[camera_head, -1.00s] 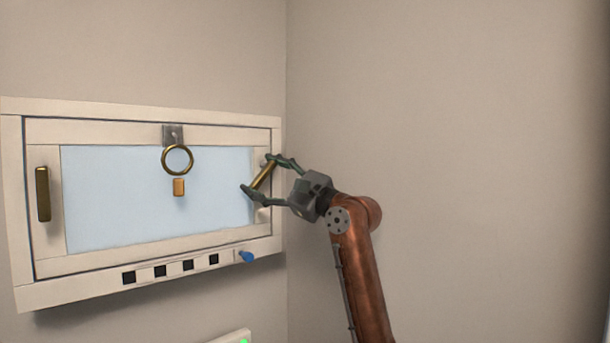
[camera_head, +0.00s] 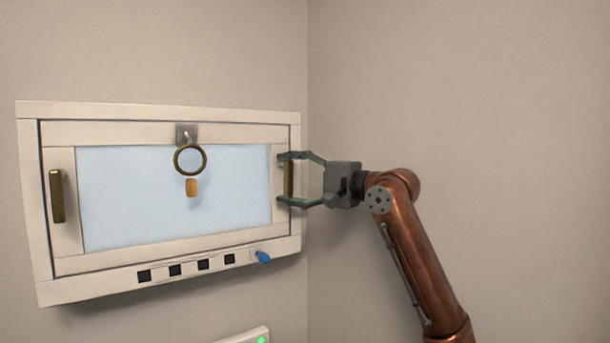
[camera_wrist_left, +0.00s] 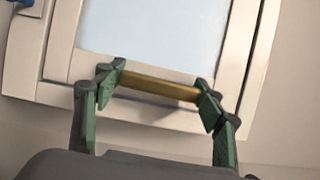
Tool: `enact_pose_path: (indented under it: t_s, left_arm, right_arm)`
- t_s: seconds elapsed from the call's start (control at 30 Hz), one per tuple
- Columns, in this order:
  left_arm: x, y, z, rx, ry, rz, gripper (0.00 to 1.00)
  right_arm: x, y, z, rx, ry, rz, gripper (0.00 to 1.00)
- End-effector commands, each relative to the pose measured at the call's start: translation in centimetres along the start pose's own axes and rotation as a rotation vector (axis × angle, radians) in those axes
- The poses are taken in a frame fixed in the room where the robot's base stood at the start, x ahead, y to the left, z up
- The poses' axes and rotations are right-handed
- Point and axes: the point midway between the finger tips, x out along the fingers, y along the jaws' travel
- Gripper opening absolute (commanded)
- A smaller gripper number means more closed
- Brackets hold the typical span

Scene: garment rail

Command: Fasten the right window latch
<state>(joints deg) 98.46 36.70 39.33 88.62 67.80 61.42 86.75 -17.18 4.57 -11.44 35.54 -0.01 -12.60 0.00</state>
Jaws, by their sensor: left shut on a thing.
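The window (camera_head: 165,130) has a white frame and a pale blue pane. Its right latch (camera_head: 289,180) is a brass bar, standing upright along the right side of the sash. My left gripper (camera_head: 287,180) is shut on this latch, with one green finger at its upper end and one at its lower end. In the left wrist view the brass bar (camera_wrist_left: 160,87) spans between the two fingertips (camera_wrist_left: 163,88). The left latch (camera_head: 57,196) is a similar brass bar, upright on the left side. My right gripper is not in view.
A brass ring (camera_head: 190,159) hangs from a metal plate at the window's top, with a small orange tag (camera_head: 192,187) below. Several black squares and a blue knob (camera_head: 263,257) line the sill. A white box with a green light (camera_head: 259,338) is below. The right wall is bare.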

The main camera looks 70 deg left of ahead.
Motion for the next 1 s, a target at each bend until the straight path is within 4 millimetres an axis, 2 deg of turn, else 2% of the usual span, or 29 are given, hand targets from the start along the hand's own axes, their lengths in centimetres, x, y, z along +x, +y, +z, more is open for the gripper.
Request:
enact_pose_path:
  t_s: [0.2, 0.6, 0.63, 0.87, 1.0]
  left_arm:
    - [0.77, 0.12, 0.51, -0.032, -0.011, 0.017, 0.20]
    - [0.84, 0.16, 0.61, -0.038, -0.013, 0.020, 0.20]
    - [0.83, 0.16, 0.61, -0.039, -0.013, 0.020, 0.65]
    - [0.72, 0.10, 0.53, -0.037, -0.011, 0.018, 0.81]
    - [0.67, 0.07, 0.49, -0.037, -0.011, 0.017, 0.82]
  right_arm:
    - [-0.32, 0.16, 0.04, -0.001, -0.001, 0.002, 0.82]
    - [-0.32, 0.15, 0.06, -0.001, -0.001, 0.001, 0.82]
    - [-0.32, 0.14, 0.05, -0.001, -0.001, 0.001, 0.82]
    - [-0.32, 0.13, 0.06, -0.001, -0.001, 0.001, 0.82]
    - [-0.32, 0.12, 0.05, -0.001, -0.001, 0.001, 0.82]
